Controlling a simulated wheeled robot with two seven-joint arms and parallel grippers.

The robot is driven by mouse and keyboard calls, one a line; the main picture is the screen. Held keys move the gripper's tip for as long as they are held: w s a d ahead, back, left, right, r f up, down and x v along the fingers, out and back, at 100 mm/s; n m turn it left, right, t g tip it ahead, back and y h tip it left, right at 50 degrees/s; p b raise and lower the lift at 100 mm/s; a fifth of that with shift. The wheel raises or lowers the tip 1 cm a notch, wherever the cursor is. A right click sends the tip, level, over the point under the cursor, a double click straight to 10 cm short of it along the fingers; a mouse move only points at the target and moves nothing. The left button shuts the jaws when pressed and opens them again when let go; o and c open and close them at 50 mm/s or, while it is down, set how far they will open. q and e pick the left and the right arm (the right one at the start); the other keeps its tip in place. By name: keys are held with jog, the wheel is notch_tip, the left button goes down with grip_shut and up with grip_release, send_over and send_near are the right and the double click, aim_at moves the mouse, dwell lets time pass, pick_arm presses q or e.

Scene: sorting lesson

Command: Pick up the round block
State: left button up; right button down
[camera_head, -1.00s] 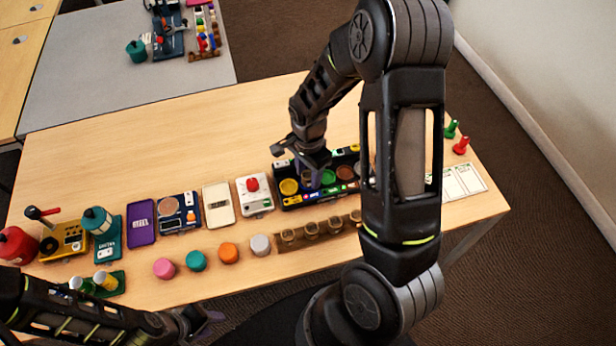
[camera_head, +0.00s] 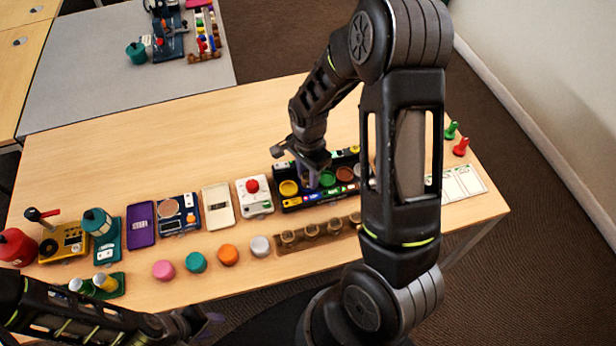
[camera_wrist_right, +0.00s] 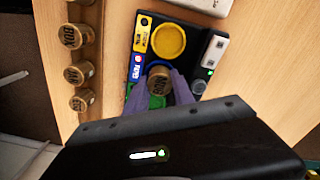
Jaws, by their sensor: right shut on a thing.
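My right gripper (camera_head: 314,178) is over the dark tray with coloured round wells (camera_head: 320,198). In the right wrist view, its purple fingers (camera_wrist_right: 161,84) are shut on a round brass-brown block (camera_wrist_right: 160,77) with lettering on top. The block is at the blue well (camera_wrist_right: 157,66), beside the yellow well (camera_wrist_right: 169,41); I cannot tell whether it touches the well's floor. In the head view the fingers hide this block. My left gripper (camera_head: 208,324) is at the bottom edge, away from the tray; its jaw opening is unclear.
Several similar brass blocks (camera_wrist_right: 77,73) stand in a row on a brown strip (camera_head: 290,246) in front of the tray. Pink (camera_head: 163,270), teal (camera_head: 196,262), orange (camera_head: 228,255) and pale grey (camera_head: 260,246) round pieces lie left of it. The table's back left is clear.

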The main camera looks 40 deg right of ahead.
aim_at(308, 176)
notch_tip(308, 176, up, 10)
jog(key=shift+r+b, duration=0.1)
jog(key=shift+b, duration=0.4)
pick_arm(q)
jog(key=shift+f, duration=0.45)
